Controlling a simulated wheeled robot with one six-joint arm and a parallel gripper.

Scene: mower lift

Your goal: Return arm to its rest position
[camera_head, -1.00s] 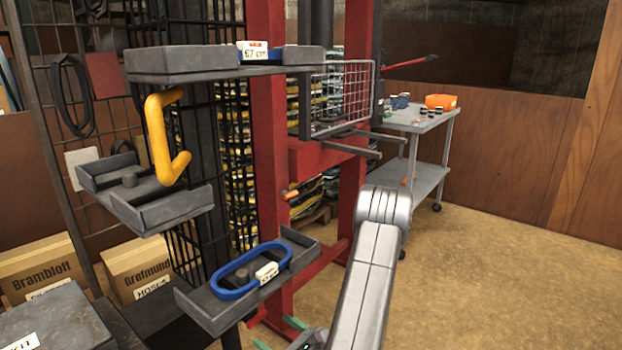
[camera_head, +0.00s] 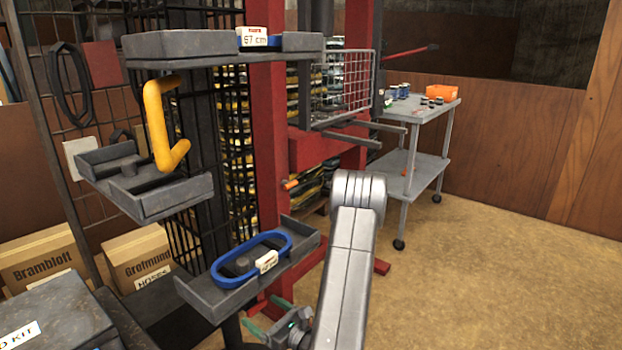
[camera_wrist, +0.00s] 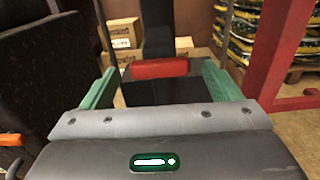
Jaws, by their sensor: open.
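My gripper (camera_head: 266,320) is low in the head view, just below the lower grey tray (camera_head: 215,305), with its green fingers pointing left. My grey arm link partly hides its body. In the wrist view, the two green fingers of my gripper (camera_wrist: 160,88) stand wide apart. A red bar (camera_wrist: 160,68) on a dark box-like thing shows beyond and between them in that picture. I see no object clamped between the fingers.
A blue loop (camera_head: 250,262) lies on the lower tray; a yellow handle (camera_head: 160,125) stands on the tray above. A dark kit box (camera_head: 60,310) is at the lower left. A red post (camera_head: 270,140) and grey cart (camera_head: 415,165) stand behind. Floor at right is clear.

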